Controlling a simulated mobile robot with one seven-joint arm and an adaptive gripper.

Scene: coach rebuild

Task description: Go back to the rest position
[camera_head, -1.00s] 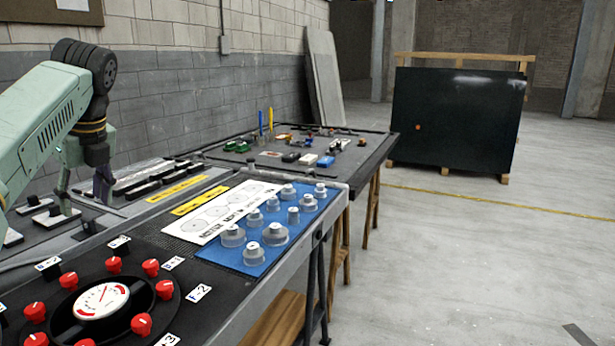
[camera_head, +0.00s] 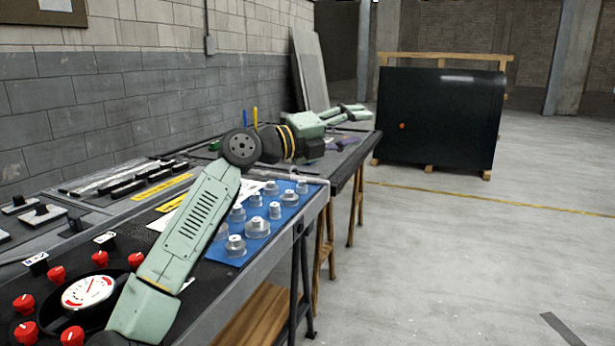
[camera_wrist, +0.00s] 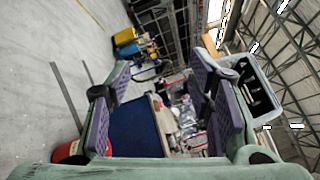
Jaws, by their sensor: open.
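My gripper (camera_head: 346,116) shows small in the head view, at the far end of my pale green arm. It appears above the far end of the back table. In the wrist view my gripper (camera_wrist: 160,85) shows its two fingers with purple pads wide apart. Nothing is held between them. The arm stretches over the benches, elbow nearest the camera, and hides part of the back table and of the blue mat.
A blue mat (camera_head: 225,252) with several clear-and-grey weights lies beside the arm. A gauge dial (camera_head: 88,291) with red knobs is at the lower left. The dark back table (camera_head: 362,150) stands beyond. A black panel (camera_head: 440,120) stands behind open floor on the right.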

